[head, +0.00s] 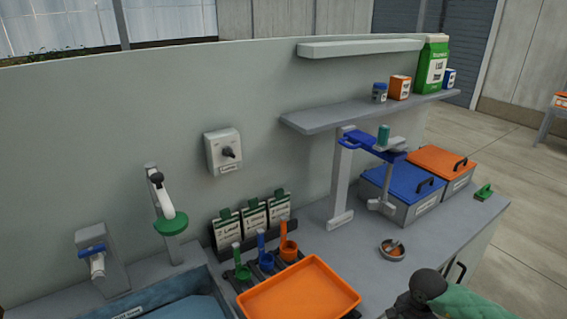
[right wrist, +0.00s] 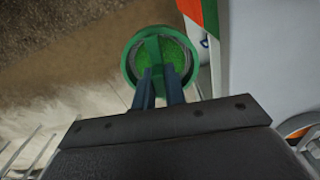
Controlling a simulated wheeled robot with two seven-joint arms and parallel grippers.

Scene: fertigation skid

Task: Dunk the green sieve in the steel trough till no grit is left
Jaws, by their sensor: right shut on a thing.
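My right gripper (right wrist: 160,78) is shut on the green sieve (right wrist: 158,52), a round green rim with a bright green speckled middle, seen in the right wrist view. Whether grit lies in it I cannot tell. In the head view a dark part of my right arm shows at the lower right, and the sieve cannot be made out there. The trough (head: 128,312) is at the lower left, with a labelled rim and blue inside, cut off by the frame's bottom edge. My left gripper is not in view.
An orange tray (head: 300,290) lies right of the trough, with green, blue and orange scoops (head: 288,246) behind it. A small bowl (head: 392,250) stands right. Blue and orange lidded bins (head: 400,190) stand at the back right. A tap (head: 95,262) stands by the trough.

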